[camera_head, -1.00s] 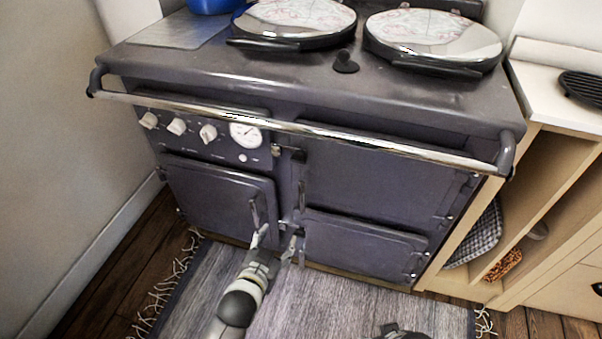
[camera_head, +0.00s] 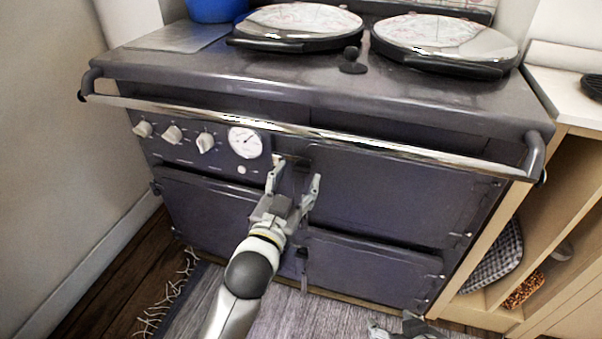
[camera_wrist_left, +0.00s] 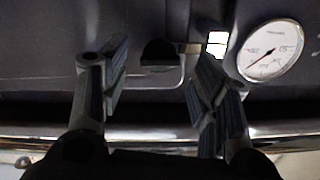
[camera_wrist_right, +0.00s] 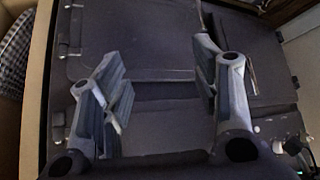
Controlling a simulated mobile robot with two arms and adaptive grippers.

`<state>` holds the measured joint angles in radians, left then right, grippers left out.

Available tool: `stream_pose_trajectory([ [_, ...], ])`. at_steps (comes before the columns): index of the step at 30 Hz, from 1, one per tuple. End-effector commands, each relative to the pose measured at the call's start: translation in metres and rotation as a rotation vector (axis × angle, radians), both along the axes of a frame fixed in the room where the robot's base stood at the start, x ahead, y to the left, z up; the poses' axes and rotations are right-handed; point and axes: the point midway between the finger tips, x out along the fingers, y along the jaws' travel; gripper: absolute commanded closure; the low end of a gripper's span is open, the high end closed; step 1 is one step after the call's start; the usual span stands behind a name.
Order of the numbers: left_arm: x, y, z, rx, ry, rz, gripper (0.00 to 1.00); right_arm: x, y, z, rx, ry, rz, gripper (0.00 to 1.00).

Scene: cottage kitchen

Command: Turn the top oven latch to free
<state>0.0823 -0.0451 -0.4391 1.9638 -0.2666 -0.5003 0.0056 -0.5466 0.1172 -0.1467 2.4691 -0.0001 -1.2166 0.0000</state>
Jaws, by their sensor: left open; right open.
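The dark grey range stove has a top right oven door (camera_head: 400,195) that looks closed. Its small dark latch (camera_head: 302,164) sits at the door's upper left edge, right of the round gauge. My left gripper (camera_head: 295,180) is open in front of the stove, its fingers either side of the latch area. In the left wrist view the dark latch (camera_wrist_left: 158,52) shows between the open fingers, and I cannot tell if they touch it. My right gripper (camera_head: 398,326) is low at the bottom edge; in the right wrist view (camera_wrist_right: 160,80) it is open and empty, facing the oven doors.
A chrome rail (camera_head: 300,130) runs across the stove front above the latch. The gauge (camera_head: 245,142) and several knobs (camera_head: 172,135) are left of it. A lower right door (camera_head: 365,270) and a left door (camera_head: 205,210) are below. An open wooden shelf (camera_head: 545,215) stands at right.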

Motion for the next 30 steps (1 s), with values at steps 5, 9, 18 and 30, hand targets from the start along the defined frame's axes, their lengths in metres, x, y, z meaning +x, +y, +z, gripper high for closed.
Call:
stream_pose_trajectory([
  [5, 0.024, -0.008, -0.001, 0.000, 0.000, 0.000, 0.44, 0.023, 0.008, 0.013, 0.028, -0.127, 0.009, 0.43],
  [9, 0.034, -0.011, -0.001, 0.000, 0.000, 0.000, 0.44, 0.033, 0.012, 0.022, 0.041, -0.187, 0.013, 0.43],
  [18, 0.039, -0.013, 0.000, 0.000, 0.001, 0.000, 0.44, 0.037, 0.013, 0.027, 0.048, -0.218, 0.016, 0.43],
  [30, 0.038, -0.013, 0.000, 0.000, 0.001, 0.000, 0.84, 0.037, 0.013, 0.026, 0.047, -0.216, 0.015, 0.43],
])
